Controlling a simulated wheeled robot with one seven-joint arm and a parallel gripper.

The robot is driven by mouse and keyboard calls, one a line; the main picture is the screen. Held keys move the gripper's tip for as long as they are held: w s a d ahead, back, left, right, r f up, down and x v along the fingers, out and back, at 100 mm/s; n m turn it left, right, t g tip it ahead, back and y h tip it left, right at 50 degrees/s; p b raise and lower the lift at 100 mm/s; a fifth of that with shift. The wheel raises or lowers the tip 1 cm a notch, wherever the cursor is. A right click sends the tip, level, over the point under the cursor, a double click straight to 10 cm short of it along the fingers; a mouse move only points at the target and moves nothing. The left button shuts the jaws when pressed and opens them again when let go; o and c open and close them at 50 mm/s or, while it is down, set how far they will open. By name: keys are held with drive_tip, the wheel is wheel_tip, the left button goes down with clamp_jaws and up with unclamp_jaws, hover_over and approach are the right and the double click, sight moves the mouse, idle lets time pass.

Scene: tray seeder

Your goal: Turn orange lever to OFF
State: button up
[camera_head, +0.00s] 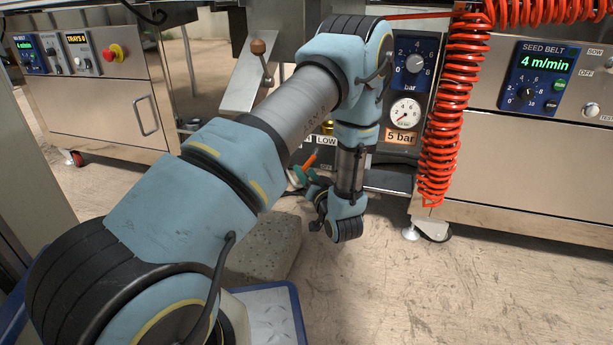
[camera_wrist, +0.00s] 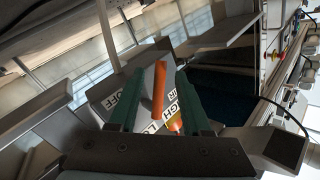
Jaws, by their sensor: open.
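The orange lever (camera_head: 309,161) shows as a short orange bar below the LOW label in the head view, left of my wrist. In the wrist view the orange lever (camera_wrist: 158,91) lies in the gap between my green fingers. My gripper (camera_wrist: 158,85) is open around it, with a finger on each side; I cannot tell whether either touches it. An OFF label (camera_wrist: 118,94) sits to the left of the lever. Part of a HIGH label (camera_wrist: 173,108) shows on its right. My gripper (camera_head: 300,176) is partly hidden by my arm in the head view.
A pressure gauge (camera_head: 404,113) and a bar dial (camera_head: 414,63) are on the panel right of my arm. A coiled red hose (camera_head: 452,110) hangs beside them. A stone block (camera_head: 266,245) stands on the floor below my forearm. The floor at right is clear.

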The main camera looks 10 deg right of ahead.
clamp_jaws()
drive_tip(key=shift+r+p, duration=0.1)
drive_tip(key=shift+p, duration=0.35)
drive_tip(key=shift+s+d+n+g+h+p, duration=0.3)
drive_tip(key=shift+n+g+p, duration=0.4)
drive_tip(key=shift+p, duration=0.9)
drive_tip(key=shift+s+d+n+g+h+p, duration=0.15)
drive_tip(key=shift+d+n+g+h+p, duration=0.4)
drive_tip(key=shift+p, duration=1.05)
drive_tip(key=shift+s+d+n+g+h+p, duration=0.2)
drive_tip(key=shift+n+g+p, duration=0.65)
drive_tip(key=shift+p, duration=0.75)
